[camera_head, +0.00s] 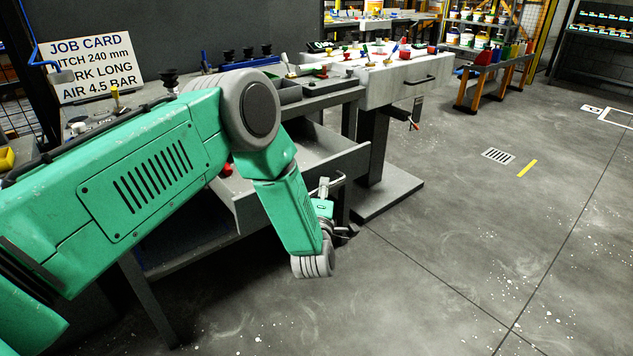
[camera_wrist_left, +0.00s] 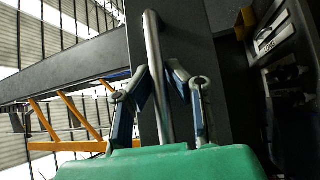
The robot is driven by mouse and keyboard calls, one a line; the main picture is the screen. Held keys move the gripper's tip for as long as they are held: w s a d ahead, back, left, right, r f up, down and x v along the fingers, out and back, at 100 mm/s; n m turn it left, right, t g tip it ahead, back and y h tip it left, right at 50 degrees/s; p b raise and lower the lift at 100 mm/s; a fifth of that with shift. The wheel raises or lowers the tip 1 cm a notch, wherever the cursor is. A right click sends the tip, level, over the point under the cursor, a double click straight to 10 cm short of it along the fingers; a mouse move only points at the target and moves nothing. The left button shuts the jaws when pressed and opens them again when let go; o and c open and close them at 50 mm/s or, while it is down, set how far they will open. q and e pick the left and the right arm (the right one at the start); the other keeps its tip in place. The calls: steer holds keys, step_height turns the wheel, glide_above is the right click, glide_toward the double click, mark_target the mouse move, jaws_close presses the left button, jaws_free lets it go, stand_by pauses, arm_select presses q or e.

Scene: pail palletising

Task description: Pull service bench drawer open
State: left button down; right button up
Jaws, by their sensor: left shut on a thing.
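The service bench drawer (camera_head: 345,160) stands out from under the bench top, with part of its inside showing. A metal bar handle (camera_wrist_left: 153,45) is on its front and runs between the fingers in the left wrist view. My left gripper (camera_wrist_left: 161,78) is shut on this handle, one finger on each side of it. In the head view my green left arm comes in from the left and hides much of the drawer front. The gripper there is small and partly hidden behind the wrist. My right gripper is not in view.
The service bench top (camera_head: 318,97) carries trays and small parts. A job card sign (camera_head: 92,65) stands at the back left. A white-topped table (camera_head: 400,80) with its own handle is beyond the bench. The floor (camera_head: 440,250) to the right is clear.

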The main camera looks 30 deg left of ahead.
arm_select(q)
steer(key=shift+s+d+f, duration=0.15)
steer(key=shift+s+d, duration=0.1)
steer(key=shift+d, duration=0.2)
steer(key=shift+s+d+f, duration=0.1)
steer(key=shift+s+d, duration=0.1)
steer(key=shift+d, duration=0.2)
steer(key=c, duration=1.7)
jaws_free()
steer(key=shift+a, duration=0.15)
steer(key=shift+o, duration=0.7)
steer(key=shift+w+a+f, duration=0.1)
steer(key=shift+a, duration=0.15)
steer(key=v, duration=1.1)
steer(key=shift+s, duration=0.4)
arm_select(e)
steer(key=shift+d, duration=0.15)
